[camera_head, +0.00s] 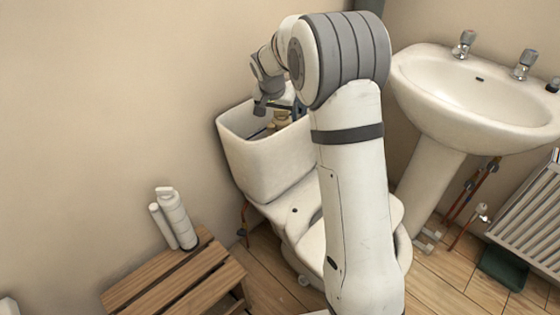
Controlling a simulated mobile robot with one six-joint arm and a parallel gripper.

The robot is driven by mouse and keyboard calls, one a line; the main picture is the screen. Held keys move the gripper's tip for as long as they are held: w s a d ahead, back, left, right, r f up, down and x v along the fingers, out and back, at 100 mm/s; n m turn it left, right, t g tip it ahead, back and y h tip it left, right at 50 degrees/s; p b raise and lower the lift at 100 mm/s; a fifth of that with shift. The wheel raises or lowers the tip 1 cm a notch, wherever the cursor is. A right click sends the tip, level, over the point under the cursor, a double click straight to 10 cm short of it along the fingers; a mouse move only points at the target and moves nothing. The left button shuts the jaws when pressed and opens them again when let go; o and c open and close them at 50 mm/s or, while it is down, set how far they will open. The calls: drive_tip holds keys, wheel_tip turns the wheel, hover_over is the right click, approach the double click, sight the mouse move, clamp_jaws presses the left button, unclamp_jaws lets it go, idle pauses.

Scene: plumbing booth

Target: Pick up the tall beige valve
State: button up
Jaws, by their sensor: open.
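A tan-beige valve part (282,118) shows inside the open toilet cistern (262,165), with its lower part hidden by the cistern wall. A tall off-white valve (175,217) with a thick cylinder and a thinner one beside it stands slightly tilted in the picture on a wooden bench (185,280). I cannot tell for certain which of the two is the named valve. My gripper (262,108) is open above the cistern's back left rim, close to the tan part and well away from the bench. Nothing shows held in it. My arm hides part of it and of the cistern.
The toilet (300,215) stands below the cistern, partly behind my arm. A white basin (480,85) with taps is at right, near a radiator (530,215) and copper pipes. A dark green object (502,268) lies on the floor. The wall is close behind the cistern.

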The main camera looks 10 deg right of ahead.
sight(279, 120)
drive_tip(key=x, duration=0.2)
drive_tip(key=b+x, duration=0.1)
drive_tip(key=x, duration=0.2)
drive_tip(key=b+x, duration=0.1)
drive_tip(key=x, duration=0.1)
drive_tip(key=shift+w+f, duration=0.2)
drive_tip(key=shift+w, duration=0.15)
drive_tip(key=shift+r, duration=0.1)
drive_tip(key=shift+c, duration=0.4)
drive_tip(key=c, duration=1.6)
